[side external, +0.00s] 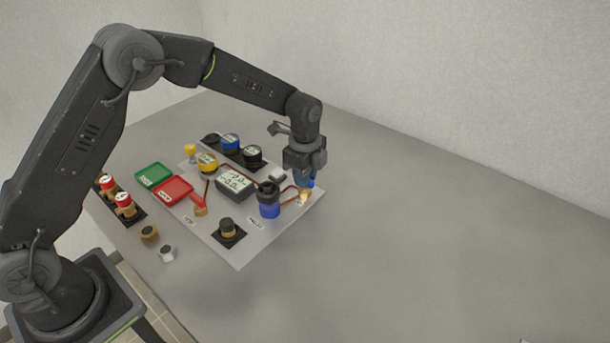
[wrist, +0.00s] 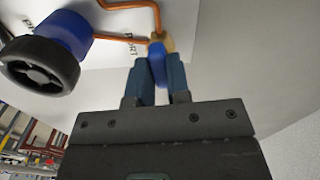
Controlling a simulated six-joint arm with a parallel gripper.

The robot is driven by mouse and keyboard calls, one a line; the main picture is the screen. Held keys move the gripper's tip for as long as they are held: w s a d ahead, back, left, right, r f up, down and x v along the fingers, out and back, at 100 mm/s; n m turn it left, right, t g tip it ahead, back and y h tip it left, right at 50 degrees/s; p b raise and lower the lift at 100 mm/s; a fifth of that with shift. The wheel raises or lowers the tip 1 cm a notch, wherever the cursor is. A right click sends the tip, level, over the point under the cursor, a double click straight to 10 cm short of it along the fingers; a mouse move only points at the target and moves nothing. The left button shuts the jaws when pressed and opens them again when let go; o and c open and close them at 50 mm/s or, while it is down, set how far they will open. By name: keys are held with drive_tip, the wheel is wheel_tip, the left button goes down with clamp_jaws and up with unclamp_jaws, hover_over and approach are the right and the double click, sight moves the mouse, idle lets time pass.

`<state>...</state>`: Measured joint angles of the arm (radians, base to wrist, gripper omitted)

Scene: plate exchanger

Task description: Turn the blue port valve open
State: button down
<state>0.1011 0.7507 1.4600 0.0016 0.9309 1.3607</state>
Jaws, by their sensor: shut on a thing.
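The blue port valve has a brass body, seen at the right corner of the white panel in the side view (side external: 304,198) and at the top centre of the wrist view. Its blue handle (wrist: 156,62) sits between the two fingers of my gripper (wrist: 160,80). My gripper (side external: 311,180) is shut on this handle, pointing down at the panel corner. In the wrist view the fingers hide the sides of the handle. Copper pipe runs from the brass body, and part of the printed word PORT shows beside it.
A blue cylinder with a black knob (side external: 268,200) stands just left of the valve; it also shows in the wrist view (wrist: 42,62). The white panel (side external: 240,255) carries a display (side external: 234,182), a red-handled valve (side external: 199,203) and several knobs. The grey table to the right is clear.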

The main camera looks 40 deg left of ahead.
drive_tip(key=n, duration=0.8)
drive_tip(key=shift+n, duration=0.4)
drive_tip(key=n, duration=0.4)
drive_tip(key=shift+n, duration=1.9)
drive_tip(key=c, duration=1.1)
unclamp_jaws()
drive_tip(key=shift+r, duration=0.1)
wheel_tip(320, 180, up, 14)
drive_tip(key=shift+f, duration=0.15)
